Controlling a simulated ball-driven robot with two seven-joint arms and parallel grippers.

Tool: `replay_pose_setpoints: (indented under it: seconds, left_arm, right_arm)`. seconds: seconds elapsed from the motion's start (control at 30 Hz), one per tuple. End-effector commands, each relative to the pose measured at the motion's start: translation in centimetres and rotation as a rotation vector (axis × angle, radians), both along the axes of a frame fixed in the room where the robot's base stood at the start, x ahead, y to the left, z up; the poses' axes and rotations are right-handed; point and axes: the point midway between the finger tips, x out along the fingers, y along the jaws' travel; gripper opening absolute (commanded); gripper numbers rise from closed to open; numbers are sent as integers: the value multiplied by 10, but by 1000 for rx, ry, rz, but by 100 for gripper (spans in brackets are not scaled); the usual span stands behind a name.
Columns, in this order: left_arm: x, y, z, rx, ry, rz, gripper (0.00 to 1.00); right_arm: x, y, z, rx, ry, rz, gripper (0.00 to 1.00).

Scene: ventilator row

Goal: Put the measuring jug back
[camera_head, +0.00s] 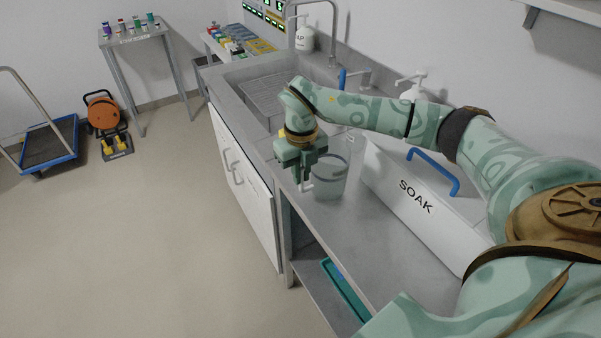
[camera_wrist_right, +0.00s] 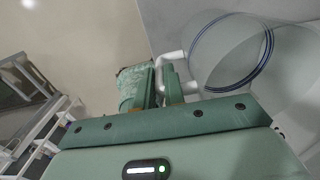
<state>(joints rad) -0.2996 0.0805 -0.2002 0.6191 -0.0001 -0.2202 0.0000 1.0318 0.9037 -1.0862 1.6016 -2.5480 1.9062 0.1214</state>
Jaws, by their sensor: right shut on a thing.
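The measuring jug (camera_head: 331,181) is a clear, see-through vessel with a white handle, upright over the grey steel counter near its front edge. I cannot tell whether its base touches the counter. My right gripper (camera_head: 304,178) is shut on the jug's handle, on the jug's left side. In the right wrist view the jug (camera_wrist_right: 235,58) shows as a clear round wall with a dark blue ring, and the white handle lies at the fingers of my right gripper (camera_wrist_right: 162,86). My left gripper is out of view.
A white trough marked SOAK (camera_head: 400,200) with a blue handle stands right of the jug. A sink (camera_head: 262,95) with a tap lies behind. White pump bottles (camera_head: 305,38) stand along the wall. A teal tray (camera_head: 345,290) lies on the lower shelf. The counter's front is bare.

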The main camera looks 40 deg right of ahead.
Motion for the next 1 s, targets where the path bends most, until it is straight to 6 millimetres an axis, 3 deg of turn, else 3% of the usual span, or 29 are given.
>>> replay_pose_setpoints:
  seconds: [0.3, 0.33, 0.4, 0.7, 0.87, 1.0]
  left_arm:
    - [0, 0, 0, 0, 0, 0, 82]
    - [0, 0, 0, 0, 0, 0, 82]
    - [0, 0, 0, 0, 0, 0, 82]
    - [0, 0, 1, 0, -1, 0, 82]
    - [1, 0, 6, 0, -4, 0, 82]
    - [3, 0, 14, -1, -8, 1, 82]
  right_arm:
    - [0, 0, -2, 0, -1, -1, 0]
    - [0, 0, -2, 0, -1, -1, 16]
    - [0, 0, -1, 1, -1, -1, 33]
    - [0, 0, 1, 1, -2, 0, 33]
    - [1, 0, 24, 0, -6, 0, 33]
    - [1, 0, 58, 0, -9, 0, 33]
